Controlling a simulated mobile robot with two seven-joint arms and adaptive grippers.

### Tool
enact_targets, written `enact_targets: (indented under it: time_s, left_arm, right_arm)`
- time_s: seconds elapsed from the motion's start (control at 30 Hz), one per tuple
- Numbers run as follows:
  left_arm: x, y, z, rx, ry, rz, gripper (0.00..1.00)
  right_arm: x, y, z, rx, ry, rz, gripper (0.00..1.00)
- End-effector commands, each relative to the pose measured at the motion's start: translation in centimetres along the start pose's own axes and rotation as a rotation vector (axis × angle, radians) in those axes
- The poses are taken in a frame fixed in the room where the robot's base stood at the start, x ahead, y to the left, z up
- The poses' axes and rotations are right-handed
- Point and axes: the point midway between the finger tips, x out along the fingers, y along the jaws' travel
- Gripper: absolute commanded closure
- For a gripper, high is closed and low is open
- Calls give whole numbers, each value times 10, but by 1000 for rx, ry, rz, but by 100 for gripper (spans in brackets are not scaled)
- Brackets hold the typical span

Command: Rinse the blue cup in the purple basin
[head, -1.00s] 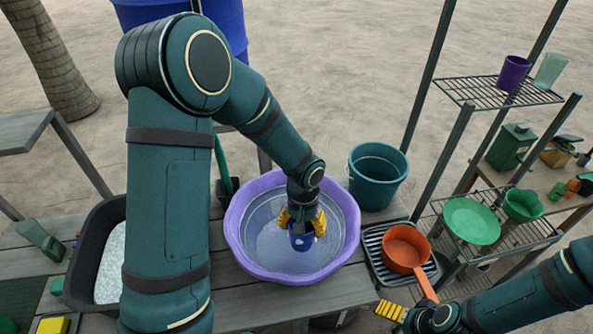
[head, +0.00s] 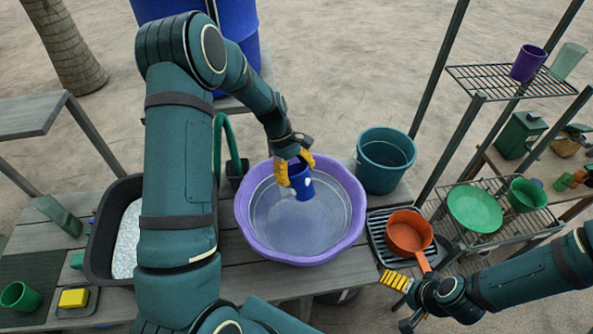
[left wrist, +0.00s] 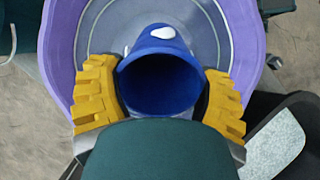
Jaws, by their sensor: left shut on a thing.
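The blue cup (head: 301,181) is held in my left gripper (head: 294,176), over the back part of the purple basin (head: 242,212). The yellow fingers are shut on the cup's sides. In the left wrist view the cup (left wrist: 158,82) shows its open, dark-looking mouth and a white mark on its side, between the two yellow fingers (left wrist: 160,95), with the basin (left wrist: 58,35) beyond. The basin holds clear water. My right gripper (head: 402,300) is low at the front right, away from the basin; its yellow finger pads show, but its opening is unclear.
A teal bucket (head: 386,160) stands right of the basin. An orange pan (head: 409,232) sits on a dark rack at the right, its handle toward my right gripper. A black tub (head: 101,239) lies left. A green curved tap (head: 218,140) and a blue barrel are behind.

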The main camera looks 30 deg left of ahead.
Motion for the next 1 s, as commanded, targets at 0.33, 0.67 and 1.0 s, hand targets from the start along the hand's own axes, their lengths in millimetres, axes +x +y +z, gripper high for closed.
enact_targets:
  time_s: [0.33, 0.67, 1.0]
  left_arm:
    - [39, -1, -21, 1, 0, -1, 66]
    - [73, -1, -40, 1, 1, 0, 66]
    - [108, -2, -59, 1, 0, -1, 66]
  right_arm:
    - [35, 12, 4, 0, 1, 6, 2]
    - [65, 22, 9, 0, -3, 12, 2]
    - [92, 32, 21, -7, -25, 10, 2]
